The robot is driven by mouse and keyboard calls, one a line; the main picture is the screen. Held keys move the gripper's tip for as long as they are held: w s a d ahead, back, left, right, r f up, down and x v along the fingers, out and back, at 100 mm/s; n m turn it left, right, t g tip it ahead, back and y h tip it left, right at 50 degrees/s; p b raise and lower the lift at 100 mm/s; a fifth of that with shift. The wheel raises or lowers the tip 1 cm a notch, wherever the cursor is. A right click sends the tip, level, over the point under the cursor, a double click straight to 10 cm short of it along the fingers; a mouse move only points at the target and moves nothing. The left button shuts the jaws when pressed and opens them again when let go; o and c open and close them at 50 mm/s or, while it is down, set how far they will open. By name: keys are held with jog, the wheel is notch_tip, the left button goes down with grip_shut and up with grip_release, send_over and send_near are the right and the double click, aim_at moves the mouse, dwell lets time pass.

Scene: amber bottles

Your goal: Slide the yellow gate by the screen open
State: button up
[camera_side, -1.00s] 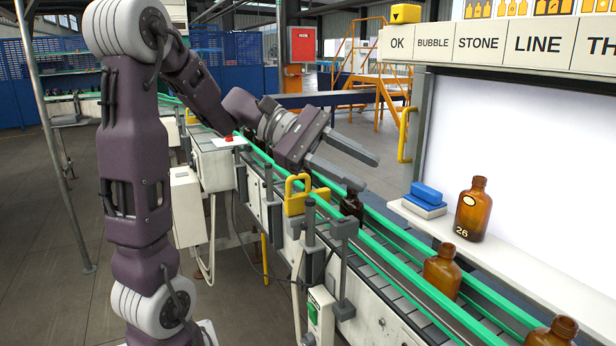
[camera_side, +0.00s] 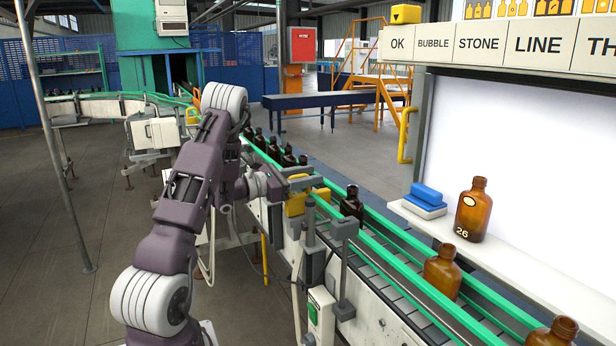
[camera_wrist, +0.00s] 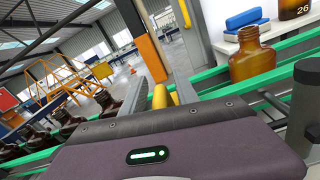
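The yellow gate (camera_side: 296,206) stands at the near rail of the conveyor, partly hidden by my gripper in the side view. My gripper (camera_side: 308,182) is at the top of the gate, pointing right across the belt. In the wrist view, its two fingers (camera_wrist: 158,90) are apart, with the yellow gate (camera_wrist: 160,97) showing between them. Gaps show beside the yellow part, so I see no grip on it. The gate's lower part is hidden in the wrist view.
A dark bottle (camera_side: 351,204) stands on the belt just past the gate, and several dark bottles (camera_side: 273,149) queue behind it. An amber bottle (camera_side: 441,272) is nearer on the belt. Green rails (camera_side: 401,237) flank the belt. A white inspection screen (camera_side: 515,140) stands at right.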

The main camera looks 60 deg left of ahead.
grip_shut()
jog(key=shift+s+a+r, duration=0.1)
jog(key=shift+s+a, duration=0.05)
dwell(1.3)
